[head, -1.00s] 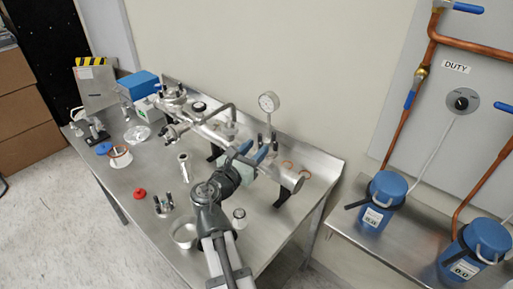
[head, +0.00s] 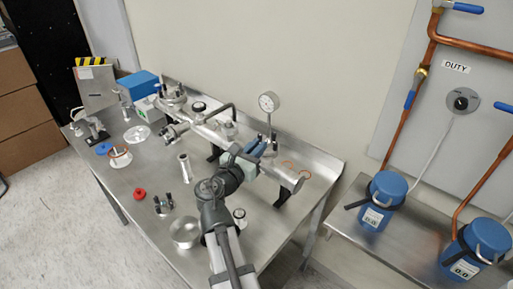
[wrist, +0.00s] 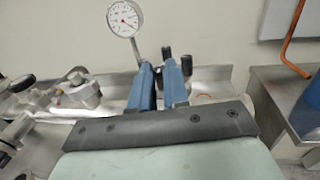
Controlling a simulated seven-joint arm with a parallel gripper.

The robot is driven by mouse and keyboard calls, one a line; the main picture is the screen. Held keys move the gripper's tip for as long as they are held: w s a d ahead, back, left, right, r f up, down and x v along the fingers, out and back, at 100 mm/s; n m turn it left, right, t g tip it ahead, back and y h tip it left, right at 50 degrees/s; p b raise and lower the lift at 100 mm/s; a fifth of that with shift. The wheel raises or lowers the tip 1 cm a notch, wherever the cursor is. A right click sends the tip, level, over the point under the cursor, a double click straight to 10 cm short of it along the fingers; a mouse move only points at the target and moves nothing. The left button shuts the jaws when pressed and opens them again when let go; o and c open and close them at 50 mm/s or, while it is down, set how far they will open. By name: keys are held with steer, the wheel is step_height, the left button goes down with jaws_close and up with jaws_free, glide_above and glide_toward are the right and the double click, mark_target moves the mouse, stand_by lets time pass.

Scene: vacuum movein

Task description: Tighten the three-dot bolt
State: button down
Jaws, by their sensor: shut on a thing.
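My gripper (head: 257,147) is at the right part of the horizontal metal tube on the bench, just below the dial gauge. In the wrist view its two blue fingers (wrist: 160,85) are close together. A dark-topped bolt (wrist: 167,54) shows at the fingertips, and the jaws are shut on it. A second dark-topped bolt (wrist: 187,64) stands just right of it, partly behind the right finger. No dot marks can be made out on either, so I cannot tell which is the three-dot bolt. The metal tube (head: 288,178) is partly hidden by my gripper.
The dial gauge (head: 268,103) rises behind my gripper; it also shows in the wrist view (wrist: 125,18). Blue canisters (head: 383,198) stand at right.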

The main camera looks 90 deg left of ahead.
steer(key=shift+s+a+m+t+h, duration=0.1)
steer(key=shift+a+m+t+h, duration=0.05)
steer(key=shift+m+t+h, duration=0.2)
steer(key=shift+s+a+m+t+h, duration=0.15)
steer(key=shift+a+m+t+h, duration=0.2)
steer(key=shift+m+t+h, duration=1.35)
steer(key=shift+s+a+m+t+h, duration=0.15)
steer(key=shift+a+m+t+h, duration=0.3)
steer(key=shift+m+h, duration=2.35)
steer(key=shift+s+a+m+t+h, duration=0.2)
steer(key=shift+m+t+h, duration=1)
steer(key=shift+h, duration=2.15)
steer(key=shift+w+h, duration=0.1)
steer(key=shift+h, duration=0.3)
steer(key=c, duration=1.1)
jaws_free()
